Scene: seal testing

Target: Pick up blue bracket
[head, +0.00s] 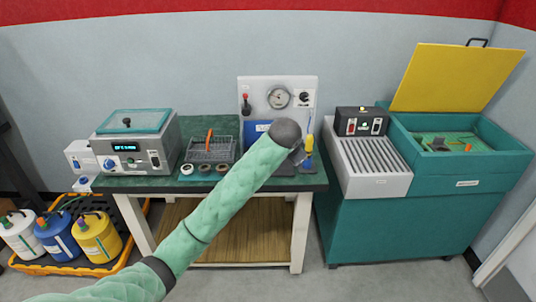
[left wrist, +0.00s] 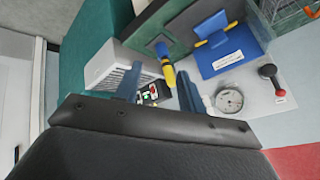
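A blue bracket (left wrist: 212,28) stands by a larger blue plate with a white label (left wrist: 233,57) in the left wrist view. In the head view the labelled blue plate (head: 257,129) is on the gauge panel, and my left arm hides the area in front of it. My left gripper (left wrist: 157,76) has its two fingers spread, with nothing held between them. It is apart from the bracket, which lies up and right of the fingertips in the wrist view. In the head view the gripper is mostly hidden behind my dark wrist. My right gripper is not in view.
A yellow-handled tool (head: 308,144) stands right of my wrist. The gauge panel (head: 302,84), a wire basket (head: 221,150), several rings and a bath unit (head: 165,143) are on the green-topped table (head: 140,183). A teal tank (head: 470,184) with an open yellow lid stands right.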

